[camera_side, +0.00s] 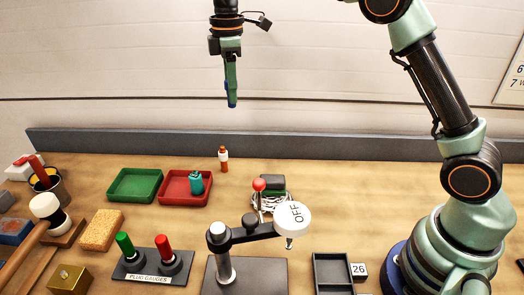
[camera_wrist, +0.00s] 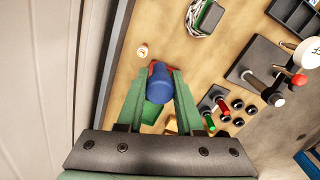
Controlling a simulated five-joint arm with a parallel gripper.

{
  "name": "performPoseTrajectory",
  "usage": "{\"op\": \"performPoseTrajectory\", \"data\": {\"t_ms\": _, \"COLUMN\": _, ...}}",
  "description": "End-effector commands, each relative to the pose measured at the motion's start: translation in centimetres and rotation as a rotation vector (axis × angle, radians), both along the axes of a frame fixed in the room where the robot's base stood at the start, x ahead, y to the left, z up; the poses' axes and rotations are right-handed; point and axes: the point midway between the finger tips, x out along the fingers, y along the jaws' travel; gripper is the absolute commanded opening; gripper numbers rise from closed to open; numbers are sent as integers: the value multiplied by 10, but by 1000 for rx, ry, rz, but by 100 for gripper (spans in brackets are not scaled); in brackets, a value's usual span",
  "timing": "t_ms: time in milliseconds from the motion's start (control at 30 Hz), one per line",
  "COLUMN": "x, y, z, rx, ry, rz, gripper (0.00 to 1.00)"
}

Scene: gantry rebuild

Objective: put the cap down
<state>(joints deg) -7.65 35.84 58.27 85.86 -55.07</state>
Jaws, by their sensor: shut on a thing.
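My gripper (camera_side: 231,98) hangs high above the bench in the side view, pointing down. In the wrist view its green fingers (camera_wrist: 160,88) are shut on a blue cap (camera_wrist: 161,84). Only a sliver of the blue cap (camera_side: 232,101) shows at the fingertips in the side view. The cap is well clear of the bench top.
A green tray (camera_side: 135,197) and a red tray (camera_side: 172,200) sit side by side; a teal canister (camera_side: 196,182) is in the red one. A small orange-and-white bottle (camera_side: 223,159) stands behind. An OFF lever stand (camera_side: 225,262) is in front.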

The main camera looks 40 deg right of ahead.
Motion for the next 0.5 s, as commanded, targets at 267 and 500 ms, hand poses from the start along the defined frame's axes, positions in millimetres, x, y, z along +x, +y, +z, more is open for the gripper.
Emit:
{"op": "performPoseTrajectory", "data": {"t_ms": 267, "x": -55, "y": -131, "z": 7, "rx": 0, "ry": -2, "rz": -343, "gripper": 0}}
{"op": "performPoseTrajectory", "data": {"t_ms": 500, "x": -134, "y": -212, "z": -1, "rx": 0, "ry": -2, "rz": -637, "gripper": 0}}
